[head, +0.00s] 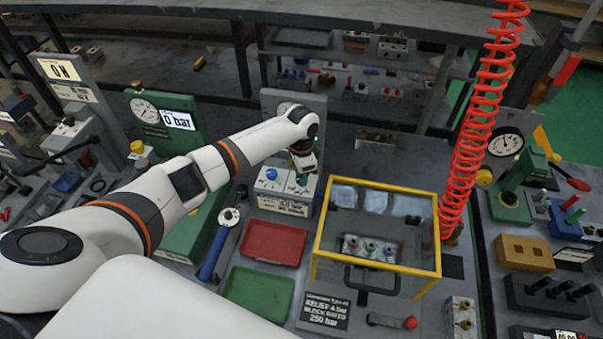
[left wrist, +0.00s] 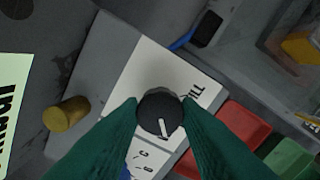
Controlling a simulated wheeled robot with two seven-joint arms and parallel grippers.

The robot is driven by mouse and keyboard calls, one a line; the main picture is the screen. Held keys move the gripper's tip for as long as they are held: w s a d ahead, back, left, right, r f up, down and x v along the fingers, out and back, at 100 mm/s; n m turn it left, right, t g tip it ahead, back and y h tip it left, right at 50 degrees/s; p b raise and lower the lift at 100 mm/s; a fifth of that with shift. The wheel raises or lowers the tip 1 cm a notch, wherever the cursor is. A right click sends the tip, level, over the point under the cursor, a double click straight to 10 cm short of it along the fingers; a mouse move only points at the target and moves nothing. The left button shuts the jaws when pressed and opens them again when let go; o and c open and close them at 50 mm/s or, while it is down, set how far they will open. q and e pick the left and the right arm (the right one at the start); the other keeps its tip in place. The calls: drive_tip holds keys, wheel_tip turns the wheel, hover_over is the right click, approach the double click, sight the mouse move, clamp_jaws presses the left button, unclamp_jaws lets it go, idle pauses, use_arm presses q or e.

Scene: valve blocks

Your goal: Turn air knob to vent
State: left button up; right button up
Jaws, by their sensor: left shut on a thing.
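The air knob (left wrist: 160,113) is round and dark with a white pointer line, seen in the left wrist view on a white plate (left wrist: 150,75) with black lettering. The pointer slants toward the bottom of that view. My left gripper (left wrist: 160,112) has its two green fingers shut on the knob's sides. In the head view my left gripper (head: 303,178) is over the right part of a white-topped valve block (head: 285,203), and hides the knob there. A blue knob (head: 269,173) is on the same block, to the left. My right gripper is not in view.
A red tray (head: 273,243) and a green tray (head: 258,293) lie in front of the block. A yellow-framed clear box (head: 378,187) stands to the right, beside a red coiled hose (head: 470,150). A brass knob (left wrist: 66,114) is left of the plate in the left wrist view.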

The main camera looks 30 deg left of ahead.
use_arm(q)
drive_tip(key=shift+r, duration=0.1)
drive_tip(key=o, duration=1)
wheel_tip(320, 180, up, 12)
drive_tip(key=b, duration=0.3)
